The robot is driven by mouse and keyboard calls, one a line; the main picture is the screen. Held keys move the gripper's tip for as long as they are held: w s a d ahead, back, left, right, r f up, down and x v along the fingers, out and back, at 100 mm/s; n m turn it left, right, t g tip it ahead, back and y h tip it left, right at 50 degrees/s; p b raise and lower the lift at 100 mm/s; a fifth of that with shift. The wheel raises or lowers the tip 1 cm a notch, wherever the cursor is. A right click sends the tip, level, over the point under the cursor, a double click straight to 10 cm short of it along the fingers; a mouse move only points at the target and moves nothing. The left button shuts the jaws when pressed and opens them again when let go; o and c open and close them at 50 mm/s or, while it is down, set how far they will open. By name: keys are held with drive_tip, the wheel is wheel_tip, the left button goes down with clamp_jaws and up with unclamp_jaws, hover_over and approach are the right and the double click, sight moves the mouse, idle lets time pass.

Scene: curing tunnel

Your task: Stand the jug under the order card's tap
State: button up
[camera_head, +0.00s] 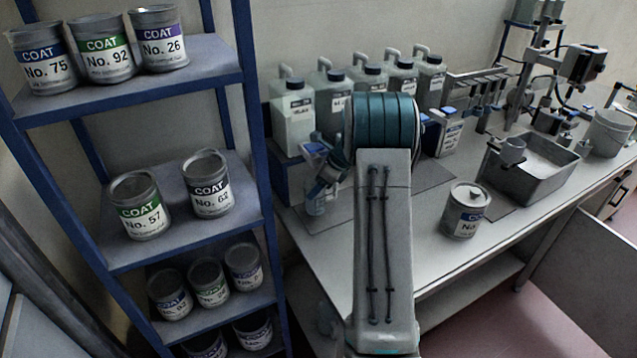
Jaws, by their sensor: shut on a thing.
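My arm reaches over the bench and hides much of its middle. My gripper (327,177) is to the left of the arm's teal joint, low in front of the row of containers. It is shut on a small pale vessel, which I take for the jug (314,206); the vessel looks upright over or on the dark mat, and I cannot tell whether it touches. Grey containers with dark labels, including the leftmost one (295,125), stand in a row on a raised blue stand. Their taps are mostly hidden or too small to make out. I cannot pick out the order card.
A blue rack (180,80) with several COAT cans stands at the left. A lone can (466,210) stands on the bench (440,262) right of my arm. A metal basin (540,180) and a grey pot (607,133) are farther right. The bench's front strip is mostly clear.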

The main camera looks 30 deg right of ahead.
drive_tip(key=shift+f, duration=0.15)
drive_tip(key=shift+f+b, duration=0.3)
drive_tip(key=shift+f, duration=0.2)
drive_tip(key=o, duration=1.2)
drive_tip(key=shift+r, duration=0.45)
drive_tip(key=v, duration=1.2)
drive_tip(key=shift+r+b, duration=0.2)
drive_tip(key=shift+b, duration=0.2)
